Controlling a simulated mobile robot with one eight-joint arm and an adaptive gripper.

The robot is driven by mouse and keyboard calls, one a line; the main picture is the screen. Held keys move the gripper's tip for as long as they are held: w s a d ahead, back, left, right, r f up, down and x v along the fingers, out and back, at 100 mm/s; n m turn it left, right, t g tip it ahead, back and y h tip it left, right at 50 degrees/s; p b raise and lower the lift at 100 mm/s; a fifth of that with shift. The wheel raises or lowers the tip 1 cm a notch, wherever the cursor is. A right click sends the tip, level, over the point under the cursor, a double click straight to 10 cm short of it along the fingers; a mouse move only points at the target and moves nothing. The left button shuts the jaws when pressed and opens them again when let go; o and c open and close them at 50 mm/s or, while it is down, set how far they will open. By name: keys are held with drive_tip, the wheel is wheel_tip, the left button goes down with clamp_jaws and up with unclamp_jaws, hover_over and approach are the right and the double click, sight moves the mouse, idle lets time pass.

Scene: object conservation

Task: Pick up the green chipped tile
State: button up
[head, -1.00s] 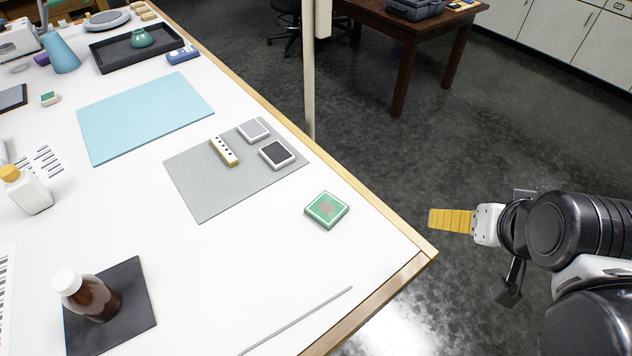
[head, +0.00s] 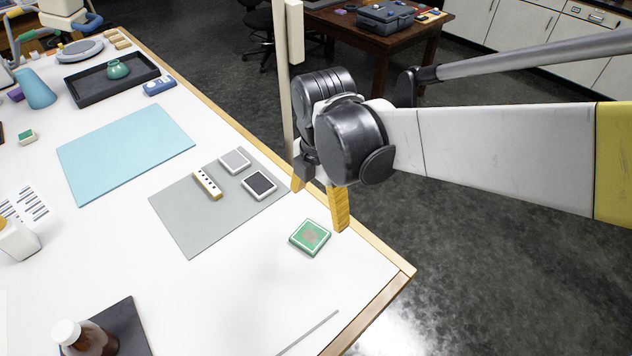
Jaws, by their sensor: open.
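I cannot make out whether that patch is the chip. My gripper (head: 319,210) has its yellow fingers apart and pointing down, with nothing between them. It is just behind the tile in the picture, near the table's edge. The nearer finger shows close to the tile's right side; contact cannot be told. A smaller-looking green tile (head: 27,137) lies at the far left.
A grey mat (head: 185,225) left of the tile holds a light grey tile (head: 234,161), a dark tile (head: 259,184) and a dotted bar (head: 207,184). A thin rod (head: 308,332) lies in front. A brown bottle (head: 88,338) stands front left. A pale post (head: 290,100) rises behind my gripper.

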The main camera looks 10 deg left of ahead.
drive_tip(key=a+f+n, duration=0.1)
drive_tip(key=a+n, duration=0.1)
drive_tip(key=b, duration=0.2)
hover_over(309, 236)
wheel_tip(309, 236, down, 5)
drive_tip(key=shift+w+d+f, duration=0.1)
wheel_tip(309, 236, down, 6)
drive_tip(key=shift+r+b, duration=0.25)
drive_tip(key=shift+b, duration=0.9)
drive_tip(key=shift+r, duration=0.1)
drive_tip(key=c, duration=1.4)
